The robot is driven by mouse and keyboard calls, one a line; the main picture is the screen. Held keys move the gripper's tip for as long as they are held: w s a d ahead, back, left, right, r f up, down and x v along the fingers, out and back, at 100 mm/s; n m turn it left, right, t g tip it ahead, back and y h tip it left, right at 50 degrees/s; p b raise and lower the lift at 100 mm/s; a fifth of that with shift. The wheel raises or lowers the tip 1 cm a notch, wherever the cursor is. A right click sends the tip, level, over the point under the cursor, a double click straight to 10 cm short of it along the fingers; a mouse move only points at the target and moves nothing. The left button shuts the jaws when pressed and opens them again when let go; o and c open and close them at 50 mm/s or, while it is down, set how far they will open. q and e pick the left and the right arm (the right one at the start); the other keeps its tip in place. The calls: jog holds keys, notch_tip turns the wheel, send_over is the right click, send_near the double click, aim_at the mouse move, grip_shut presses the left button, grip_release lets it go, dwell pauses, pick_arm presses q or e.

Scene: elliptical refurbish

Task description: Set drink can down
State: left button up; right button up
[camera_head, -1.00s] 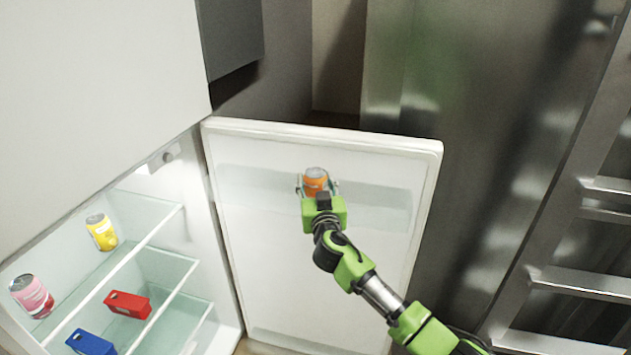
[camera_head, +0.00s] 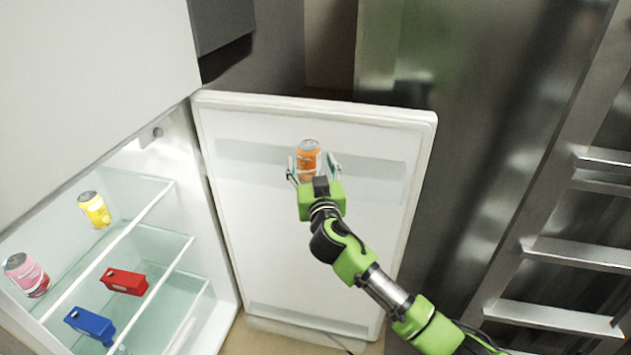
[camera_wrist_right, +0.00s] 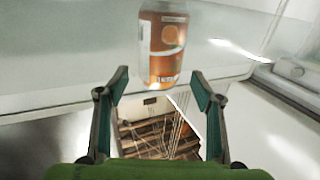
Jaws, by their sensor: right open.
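The orange drink can (camera_head: 308,158) stands upright at the shelf on the inside of the open fridge door. It also shows in the right wrist view (camera_wrist_right: 164,46), just beyond the fingertips. My right gripper (camera_head: 314,172) is open, with its fingers spread wide on either side in front of the can. In the right wrist view the fingers (camera_wrist_right: 160,84) are apart with a clear gap and do not touch the can. My left gripper is not in view.
The fridge door (camera_head: 290,290) stands open. Inside the fridge are a yellow can (camera_head: 95,210), a pink can (camera_head: 27,275), a red box (camera_head: 124,281) and a blue box (camera_head: 89,324) on glass shelves. A metal rack (camera_head: 570,255) stands at the right.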

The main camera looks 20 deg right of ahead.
jog(key=s+a+b, duration=0.1)
jog(key=s, duration=0.6)
jog(key=shift+a, duration=0.15)
jog(key=shift+w+f, duration=0.1)
jog(key=shift+f, duration=0.05)
notch_tip(320, 180, down, 19)
jog(key=s+n+g+y, duration=0.1)
jog(key=n+g, duration=0.1)
jog(key=g, duration=0.2)
jog(key=s+d+f+n+g, duration=0.15)
jog(key=s+f, duration=0.45)
jog(key=f, duration=0.6)
jog(key=s+d+f+g, duration=0.1)
jog(key=s+f+g, duration=0.3)
jog(key=f, duration=0.7)
jog(key=s+f+g+y, duration=0.2)
jog(key=s+f+g, duration=0.1)
jog(key=s+f, duration=1.6)
jog(key=s+f+g, duration=0.2)
jog(key=s+f, duration=0.1)
jog(key=s, duration=1)
jog(key=s+f+g, duration=0.2)
jog(key=s+f, duration=0.1)
jog(key=s, duration=1.1)
jog(key=shift+s+a+f+n, duration=0.15)
jog(key=shift+s+a+n, duration=0.15)
jog(key=shift+n, duration=0.15)
